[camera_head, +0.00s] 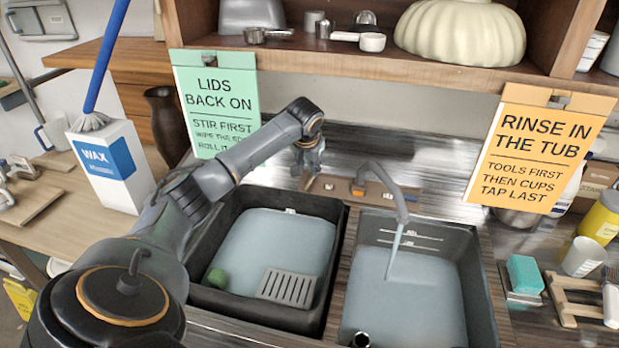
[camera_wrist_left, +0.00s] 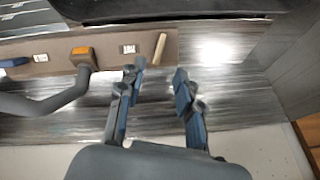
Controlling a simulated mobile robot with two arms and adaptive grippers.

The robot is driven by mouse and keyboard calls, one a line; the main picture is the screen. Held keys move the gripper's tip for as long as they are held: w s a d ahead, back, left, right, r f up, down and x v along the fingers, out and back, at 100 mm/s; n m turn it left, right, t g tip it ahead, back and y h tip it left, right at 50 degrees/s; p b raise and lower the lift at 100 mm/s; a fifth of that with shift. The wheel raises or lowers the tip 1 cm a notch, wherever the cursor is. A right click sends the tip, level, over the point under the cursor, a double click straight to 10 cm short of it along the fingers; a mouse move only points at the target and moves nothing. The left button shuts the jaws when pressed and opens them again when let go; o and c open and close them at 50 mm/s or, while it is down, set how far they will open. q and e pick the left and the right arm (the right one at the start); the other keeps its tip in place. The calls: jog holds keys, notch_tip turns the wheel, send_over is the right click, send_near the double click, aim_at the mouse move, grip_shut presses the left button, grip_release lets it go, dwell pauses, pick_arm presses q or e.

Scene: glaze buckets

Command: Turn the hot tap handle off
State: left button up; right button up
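The tap spout (camera_head: 390,190) curves from an orange-marked mount on a brown base plate (camera_head: 345,190) behind the tubs. A water stream (camera_head: 394,255) runs from it into the right tub (camera_head: 460,240). My left gripper (camera_head: 310,170) is at the left end of the plate. In the left wrist view my left gripper (camera_wrist_left: 161,74) is open and empty, its fingers below a short tan bar (camera_wrist_left: 160,48) on the base plate (camera_wrist_left: 105,50). A blue piece (camera_wrist_left: 14,62) is at the plate's far left. I cannot tell surely which piece is the hot handle; fingers cover part of the plate. My right gripper is not in view.
The left tub (camera_head: 334,280) holds liquid, a green sponge (camera_head: 217,278) and a grey grate (camera_head: 288,288). A green sign (camera_head: 216,100) and an orange sign (camera_head: 540,145) hang from the shelf (camera_head: 420,72). A wax carton (camera_head: 110,165) stands left of my arm.

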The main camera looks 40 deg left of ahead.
aim_at(309, 182)
pick_arm(q)
jog(key=p+x, duration=0.1)
jog(key=x, duration=0.9)
jog(key=shift+w+a+f, duration=0.1)
jog(key=shift+w, duration=0.15)
jog(key=shift+c, duration=0.2)
grip_shut()
